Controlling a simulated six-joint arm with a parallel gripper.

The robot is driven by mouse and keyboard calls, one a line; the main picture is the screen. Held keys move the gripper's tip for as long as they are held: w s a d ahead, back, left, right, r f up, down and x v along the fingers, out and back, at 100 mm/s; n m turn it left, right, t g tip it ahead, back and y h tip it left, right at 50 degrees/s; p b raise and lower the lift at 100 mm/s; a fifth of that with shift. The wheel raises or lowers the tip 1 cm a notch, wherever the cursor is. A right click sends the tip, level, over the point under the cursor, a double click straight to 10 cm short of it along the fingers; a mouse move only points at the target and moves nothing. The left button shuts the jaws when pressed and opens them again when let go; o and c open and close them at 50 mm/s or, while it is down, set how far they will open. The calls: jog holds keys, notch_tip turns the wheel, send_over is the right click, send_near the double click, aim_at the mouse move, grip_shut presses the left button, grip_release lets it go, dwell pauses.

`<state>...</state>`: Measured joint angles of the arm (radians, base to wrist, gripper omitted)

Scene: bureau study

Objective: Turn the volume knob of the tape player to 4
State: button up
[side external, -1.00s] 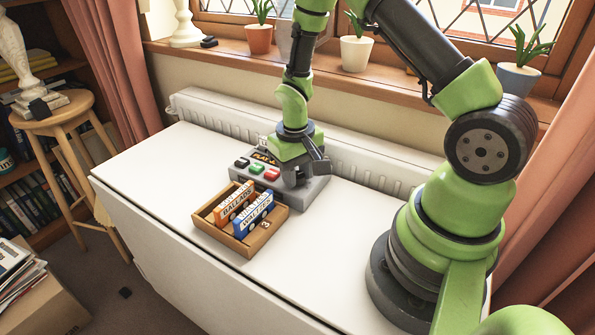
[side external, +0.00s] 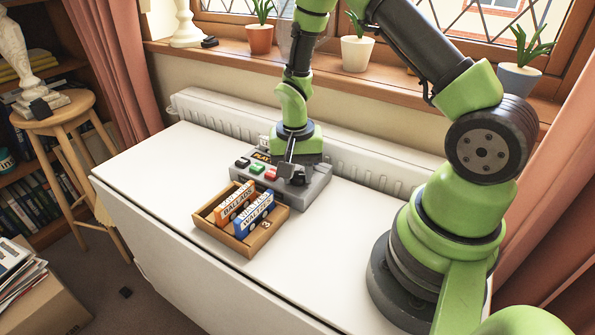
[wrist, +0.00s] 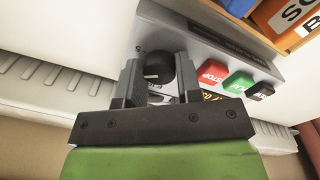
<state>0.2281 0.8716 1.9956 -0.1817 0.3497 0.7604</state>
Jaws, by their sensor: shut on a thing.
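The grey tape player (side external: 318,186) stands on the white table near the radiator. Its black volume knob (wrist: 158,66) shows in the wrist view between the two fingers of my gripper (wrist: 159,80), with a pale mark on its side. My gripper, also in the side view (side external: 293,172), is shut on the knob. The red STOP button (wrist: 212,72), green PLAY button (wrist: 238,82) and a black button (wrist: 262,90) are beside the gripper, apart from it. The dial numbers around the knob are mostly hidden by the fingers, so its setting cannot be read.
A wooden tray (side external: 212,226) holding cassettes, including an orange one (side external: 237,204) and a blue one (side external: 254,214), stands just in front of the player. The white radiator (side external: 215,112) runs behind the table (side external: 150,172). The table is clear on the left.

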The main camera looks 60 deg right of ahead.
dwell(0.3)
jog(key=o, duration=0.9)
jog(key=shift+o, duration=0.2)
jog(key=shift+r, duration=0.15)
jog(key=r, duration=0.9)
jog(key=shift+w, duration=0.2)
jog(key=shift+a+r, duration=0.1)
jog(key=shift+r, duration=0.25)
notch_tip(320, 180, up, 12)
jog(key=n+t, duration=0.3)
jog(key=t, duration=0.1)
send_over(296, 175)
jog(key=s+a, duration=0.5)
jog(key=s+a+r+n+t+y, duration=0.2)
jog(key=s+a+r+n+t, duration=0.1)
jog(key=s, duration=0.5)
jog(key=shift+s+a+r+n+t, duration=0.35)
jog(key=shift+a+r+n, duration=0.35)
jog(key=shift+r, duration=0.2)
